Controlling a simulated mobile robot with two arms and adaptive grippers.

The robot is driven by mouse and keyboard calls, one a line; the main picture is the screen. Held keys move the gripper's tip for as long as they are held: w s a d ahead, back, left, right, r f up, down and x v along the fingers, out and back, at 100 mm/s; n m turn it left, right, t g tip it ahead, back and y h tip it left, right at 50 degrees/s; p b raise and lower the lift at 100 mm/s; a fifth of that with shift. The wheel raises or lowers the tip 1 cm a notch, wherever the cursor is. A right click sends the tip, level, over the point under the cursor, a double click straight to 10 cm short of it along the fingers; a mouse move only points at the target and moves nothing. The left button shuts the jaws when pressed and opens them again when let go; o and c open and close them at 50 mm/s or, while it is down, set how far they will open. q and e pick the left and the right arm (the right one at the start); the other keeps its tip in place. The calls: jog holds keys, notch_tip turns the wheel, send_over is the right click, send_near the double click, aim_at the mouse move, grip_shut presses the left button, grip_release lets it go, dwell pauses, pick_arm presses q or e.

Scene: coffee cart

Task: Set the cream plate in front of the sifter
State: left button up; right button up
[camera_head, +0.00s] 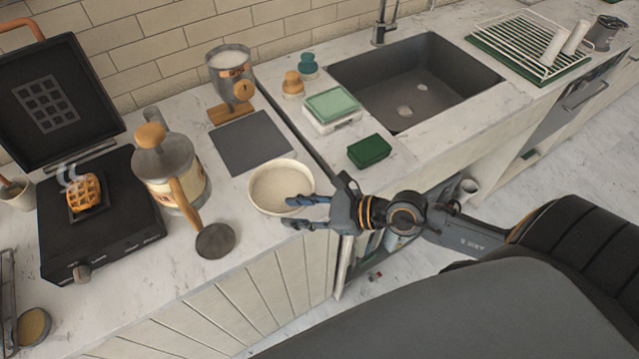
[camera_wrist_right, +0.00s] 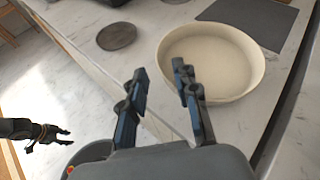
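The cream plate (camera_head: 268,206), deep and round, sits flat on the counter near its front edge; it also shows in the right wrist view (camera_wrist_right: 215,65). The sifter (camera_head: 229,84) is a metal canister with a copper band and wooden knob, standing farther back by the wall. A grey mat (camera_head: 251,143) lies between them. My right gripper (camera_head: 300,211) is at the plate's near right rim. Its fingers are apart, around the rim in the right wrist view (camera_wrist_right: 160,74); contact is unclear. My left gripper (camera_wrist_right: 62,136) shows only in that view, fingers apart, away from the plate.
A dark round disc (camera_head: 215,241) and a French press (camera_head: 166,168) stand left of the plate, with a waffle iron (camera_head: 105,235) beyond. A green sponge (camera_head: 369,150), scale (camera_head: 331,116) and sink (camera_head: 415,80) are to the right. The grey mat is bare.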

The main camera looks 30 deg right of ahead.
jog(key=b+v, duration=0.1)
jog(key=v, duration=0.5)
jog(key=shift+s+d, duration=0.15)
